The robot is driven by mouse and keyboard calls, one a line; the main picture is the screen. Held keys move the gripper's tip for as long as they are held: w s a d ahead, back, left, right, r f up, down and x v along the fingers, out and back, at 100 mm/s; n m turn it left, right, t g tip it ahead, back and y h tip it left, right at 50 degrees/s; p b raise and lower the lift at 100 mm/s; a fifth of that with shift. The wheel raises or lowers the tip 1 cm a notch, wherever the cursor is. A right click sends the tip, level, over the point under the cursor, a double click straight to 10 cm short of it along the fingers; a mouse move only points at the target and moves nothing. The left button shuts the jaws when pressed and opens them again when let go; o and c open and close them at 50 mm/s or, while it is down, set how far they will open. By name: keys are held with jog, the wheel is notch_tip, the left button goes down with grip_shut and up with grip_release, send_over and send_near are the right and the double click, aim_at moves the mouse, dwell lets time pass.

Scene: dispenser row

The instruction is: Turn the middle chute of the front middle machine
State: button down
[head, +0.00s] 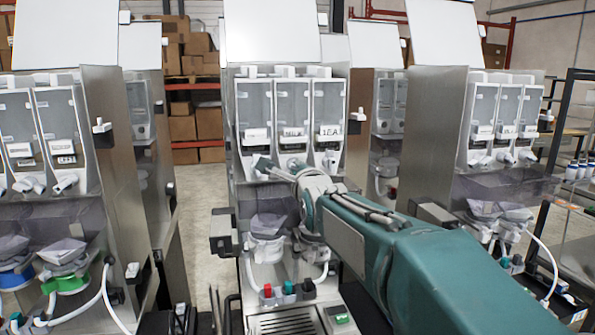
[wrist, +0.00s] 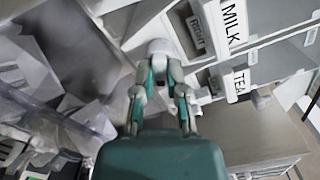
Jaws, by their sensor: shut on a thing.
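The front middle machine (head: 238,190) stands upright at the centre of the head view, with three clear canisters side by side. Its middle chute, a white spout, shows in the wrist view (wrist: 158,48) below the MILK label. My gripper (wrist: 160,72) is shut on this chute, with one finger on each side. In the head view my gripper (head: 283,173) reaches the chute row from the lower right, and its fingers and wrist partly hide the middle chute. The right chute (head: 330,162) is free, under the TEA canister. The chute's exact turn angle is hard to tell.
Below the chutes are white mixing bowls (head: 267,222), coloured knobs (head: 288,287) and a drip grate (head: 285,322). Similar machines stand at the left (head: 60,150) and right (head: 495,130). Open floor shows between the left and middle machines.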

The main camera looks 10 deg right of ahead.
jog(key=n, duration=2.2)
jog(key=shift+f+n, duration=0.4)
dwell(0.3)
jog(key=c, duration=0.7)
grip_release()
jog(key=shift+c, duration=0.2)
jog(key=shift+o, duration=0.3)
jog(key=shift+r, duration=0.15)
jog(key=shift+r, duration=0.1)
